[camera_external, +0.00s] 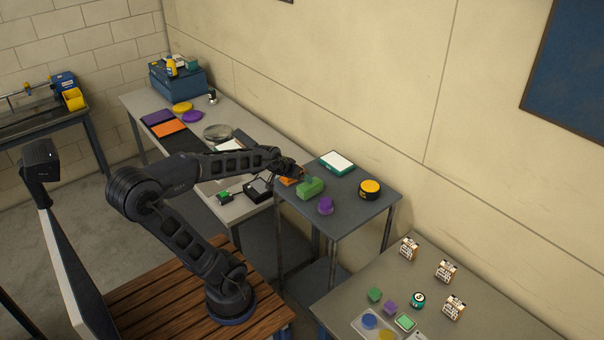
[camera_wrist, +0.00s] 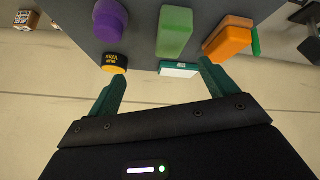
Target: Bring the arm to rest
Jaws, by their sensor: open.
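My arm reaches out to the right in the external view. My gripper (camera_external: 284,166) is above the left side of the small grey table (camera_external: 347,221), close to an orange block (camera_external: 293,179) and a green block (camera_external: 311,187). In the wrist view, my gripper (camera_wrist: 162,82) shows two teal fingers spread apart, with nothing between them. The green block (camera_wrist: 175,32) and the orange block (camera_wrist: 231,37) appear beyond the fingertips. Whether a fingertip touches anything is hard to tell.
The small table also holds a purple piece (camera_external: 325,205), a yellow-and-black wax tin (camera_external: 369,189) and a white-topped teal box (camera_external: 337,162). A long bench (camera_external: 140,104) with pads and a blue toolbox (camera_external: 180,80) runs along the wall. A front-right table (camera_external: 480,322) carries several small items.

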